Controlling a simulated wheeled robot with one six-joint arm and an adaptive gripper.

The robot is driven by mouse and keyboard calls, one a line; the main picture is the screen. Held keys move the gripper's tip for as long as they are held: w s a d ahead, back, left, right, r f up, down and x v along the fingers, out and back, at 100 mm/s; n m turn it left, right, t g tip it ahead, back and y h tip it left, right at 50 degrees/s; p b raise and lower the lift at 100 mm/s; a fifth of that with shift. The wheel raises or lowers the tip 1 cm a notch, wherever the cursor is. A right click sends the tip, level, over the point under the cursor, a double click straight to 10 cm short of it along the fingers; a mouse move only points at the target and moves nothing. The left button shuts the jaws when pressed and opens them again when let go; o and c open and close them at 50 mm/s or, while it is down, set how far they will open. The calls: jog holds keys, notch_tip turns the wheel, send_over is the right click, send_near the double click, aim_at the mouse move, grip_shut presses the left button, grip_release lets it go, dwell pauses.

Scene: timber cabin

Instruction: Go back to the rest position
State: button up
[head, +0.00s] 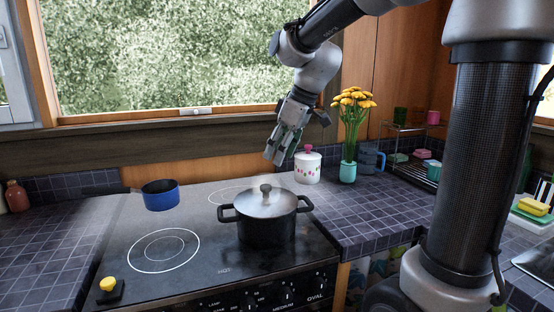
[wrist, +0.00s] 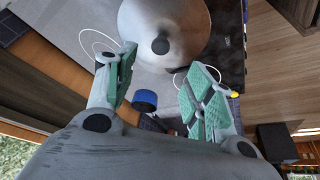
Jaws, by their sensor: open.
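My gripper (head: 279,157) hangs in the air above the back of the stove, over and slightly behind the lidded pot, with its fingers pointing down. In the wrist view my gripper (wrist: 160,90) shows its two green-padded fingers spread apart with nothing held between them. The dark pot (head: 267,230) stands on the right side of the cooktop with its metal lid (head: 258,204) on. The lid (wrist: 185,25) and its dark knob (wrist: 160,45) show beyond the fingertips, apart from them.
A blue saucepan (head: 160,195) sits at the cooktop's back left. A white canister (head: 308,167), a vase of yellow flowers (head: 348,171) and a blue mug (head: 371,159) stand at the back right. The window (head: 180,55) is behind. The front-left cooktop (head: 163,250) is clear.

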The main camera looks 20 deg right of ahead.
dwell(0.4)
jog(key=s+d+f+m+h, duration=0.1)
jog(key=s+d+m, duration=0.2)
jog(key=s, duration=0.4)
jog(key=s+d+f+m+h, duration=0.1)
jog(key=s+d+m, duration=0.2)
jog(key=s, duration=0.5)
jog(key=s+d+f+m+t+h, duration=0.1)
jog(key=s+d+f+m, duration=0.1)
jog(key=s+d, duration=0.3)
jog(key=shift+s+d+m, duration=0.25)
jog(key=shift+s+m, duration=0.25)
jog(key=shift+s, duration=1.15)
